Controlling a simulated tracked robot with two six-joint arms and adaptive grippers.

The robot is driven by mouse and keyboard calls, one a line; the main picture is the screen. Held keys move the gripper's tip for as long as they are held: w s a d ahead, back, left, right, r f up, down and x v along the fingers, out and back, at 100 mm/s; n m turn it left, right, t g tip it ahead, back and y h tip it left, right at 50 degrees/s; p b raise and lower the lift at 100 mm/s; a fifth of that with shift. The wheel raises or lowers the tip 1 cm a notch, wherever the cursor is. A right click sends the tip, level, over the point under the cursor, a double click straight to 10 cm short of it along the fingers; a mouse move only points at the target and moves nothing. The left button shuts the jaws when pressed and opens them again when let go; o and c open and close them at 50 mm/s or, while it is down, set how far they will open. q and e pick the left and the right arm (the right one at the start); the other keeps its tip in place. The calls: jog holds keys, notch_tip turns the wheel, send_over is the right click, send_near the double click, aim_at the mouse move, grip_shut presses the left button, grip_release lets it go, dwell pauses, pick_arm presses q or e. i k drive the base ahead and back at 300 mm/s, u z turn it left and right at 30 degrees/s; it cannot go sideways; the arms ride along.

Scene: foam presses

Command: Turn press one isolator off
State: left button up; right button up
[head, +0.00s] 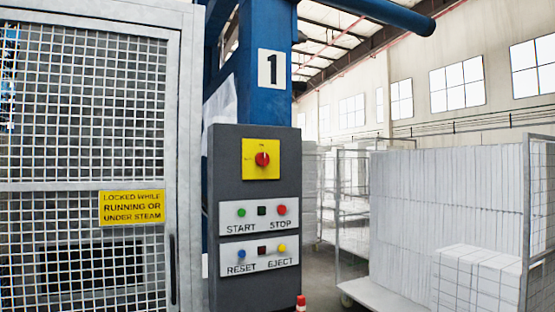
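The press one isolator is a red rotary knob (262,159) on a yellow square plate (262,173) at the top of a dark grey control panel (231,188). Small markings sit around the knob; they are too small to read, and I cannot tell its setting for sure. Below it are a green START button (241,212), a red STOP button (281,210), a blue RESET button (241,254) and a yellow EJECT button (282,248). The panel stands in front of a blue press column marked 1 (271,69). Neither of my grippers shows in the head view.
A mesh guard door (173,110) with a yellow warning sign (132,208) and dark handle (172,270) fills the left. A wheeled cage trolley (372,294) with white foam blocks (440,200) stands right. A red-topped object (301,302) is below the panel. Floor shows between panel and trolley.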

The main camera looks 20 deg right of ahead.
aim_at(262, 158)
jog(key=i, duration=0.9)
